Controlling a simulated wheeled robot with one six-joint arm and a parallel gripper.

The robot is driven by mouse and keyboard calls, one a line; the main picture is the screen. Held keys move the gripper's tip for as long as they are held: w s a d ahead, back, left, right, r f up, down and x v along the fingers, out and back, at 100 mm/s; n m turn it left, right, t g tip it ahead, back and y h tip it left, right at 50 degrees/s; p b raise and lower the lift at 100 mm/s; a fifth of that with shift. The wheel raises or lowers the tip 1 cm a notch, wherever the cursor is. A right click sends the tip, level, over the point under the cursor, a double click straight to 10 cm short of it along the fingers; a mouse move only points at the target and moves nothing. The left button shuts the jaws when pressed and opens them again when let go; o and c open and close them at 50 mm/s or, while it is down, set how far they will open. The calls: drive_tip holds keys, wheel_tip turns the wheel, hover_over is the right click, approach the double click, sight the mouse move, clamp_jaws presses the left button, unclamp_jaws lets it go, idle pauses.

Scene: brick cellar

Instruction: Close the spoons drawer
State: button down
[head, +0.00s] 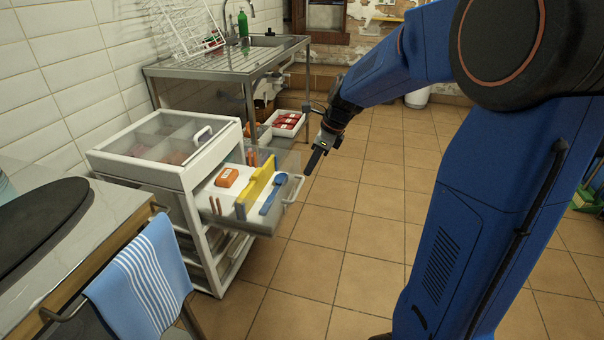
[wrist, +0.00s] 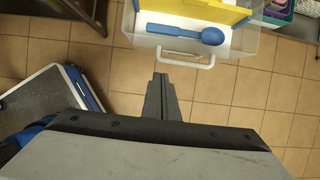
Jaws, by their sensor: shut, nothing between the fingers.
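The spoons drawer (head: 240,216) is pulled out from the white drawer unit (head: 137,172), below its clear-lidded top. It holds a blue spoon (head: 272,195), a yellow divider (head: 256,181) and an orange box (head: 227,177). Its white handle (head: 293,190) is at its front. My gripper (head: 313,164) is shut and empty, just beyond the drawer's front near the handle. In the wrist view, my gripper (wrist: 161,80) points at the handle (wrist: 185,63) with a small gap that I cannot judge exactly. The blue spoon (wrist: 190,33) lies behind the handle there.
A steel sink table (head: 230,60) with a green bottle (head: 242,23) stands behind the unit. A tray with red items (head: 286,124) is beneath it. A counter with a striped blue towel (head: 140,276) is at the left front. The tiled floor (head: 345,220) right of the drawer is clear.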

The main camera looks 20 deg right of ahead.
hover_over(292, 199)
drive_tip(key=s+d, duration=0.2)
wheel_tip(292, 199, down, 8)
drive_tip(key=shift+w+a+f, duration=0.1)
drive_tip(key=shift+w+a, duration=0.8)
drive_tip(key=shift+a, duration=0.2)
drive_tip(key=shift+w+a, duration=0.25)
drive_tip(key=shift+a, duration=0.1)
drive_tip(key=shift+a, duration=0.1)
drive_tip(key=w+a, duration=0.7)
drive_tip(key=a, duration=0.2)
drive_tip(key=w+a, duration=0.7)
drive_tip(key=a, duration=0.3)
drive_tip(key=shift+a, duration=0.2)
drive_tip(key=shift+w, duration=0.1)
